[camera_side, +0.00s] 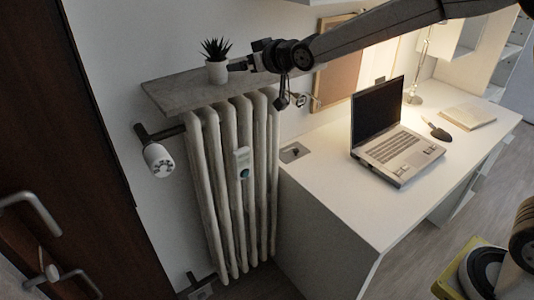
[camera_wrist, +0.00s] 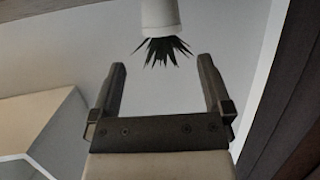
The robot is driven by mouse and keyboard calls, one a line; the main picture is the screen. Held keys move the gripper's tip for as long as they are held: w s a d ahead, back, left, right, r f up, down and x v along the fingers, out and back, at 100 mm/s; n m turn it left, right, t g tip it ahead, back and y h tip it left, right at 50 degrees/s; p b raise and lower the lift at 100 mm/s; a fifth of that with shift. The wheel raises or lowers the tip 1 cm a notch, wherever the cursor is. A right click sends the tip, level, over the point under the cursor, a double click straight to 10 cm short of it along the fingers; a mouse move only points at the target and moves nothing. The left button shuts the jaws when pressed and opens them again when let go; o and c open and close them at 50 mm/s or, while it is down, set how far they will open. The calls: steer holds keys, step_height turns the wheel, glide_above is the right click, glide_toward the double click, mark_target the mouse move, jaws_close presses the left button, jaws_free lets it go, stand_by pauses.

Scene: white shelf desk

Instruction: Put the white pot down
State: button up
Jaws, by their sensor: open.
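The white pot (camera_side: 217,73) holds a dark spiky plant (camera_side: 215,48) and stands upright on the shelf (camera_side: 180,90) above the radiator. My gripper (camera_side: 234,66) is just to the right of the pot in the side view, at about the height of its rim. In the wrist view the white pot (camera_wrist: 160,13) appears upside down at the top edge and is partly cut off. My gripper (camera_wrist: 162,66) is open there, with nothing between its fingers. The pot lies beyond the fingertips, roughly centred between them, with a gap.
The white radiator (camera_side: 235,180) stands under the shelf. A white desk (camera_side: 330,190) to the right carries an open laptop (camera_side: 385,130), a trowel (camera_side: 437,131), a book (camera_side: 468,113) and a lamp (camera_side: 415,95). The shelf is bare left of the pot.

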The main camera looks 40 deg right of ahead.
stand_by(0.3)
steer(key=s+d+f+g+h, duration=0.1)
steer(key=s+d+f+g, duration=0.2)
steer(key=s+f, duration=0.3)
steer(key=s+d+f+m+g, duration=0.1)
steer(key=s+d+f+g, duration=0.3)
steer(key=s, duration=1.1)
steer(key=s+d+f+m+g+h, duration=0.1)
steer(key=s+d+f+g, duration=0.2)
steer(key=s+f, duration=0.6)
steer(key=shift+s+d+f+g+h, duration=0.3)
steer(key=shift+s+f+g, duration=0.1)
steer(key=shift+s+g, duration=0.25)
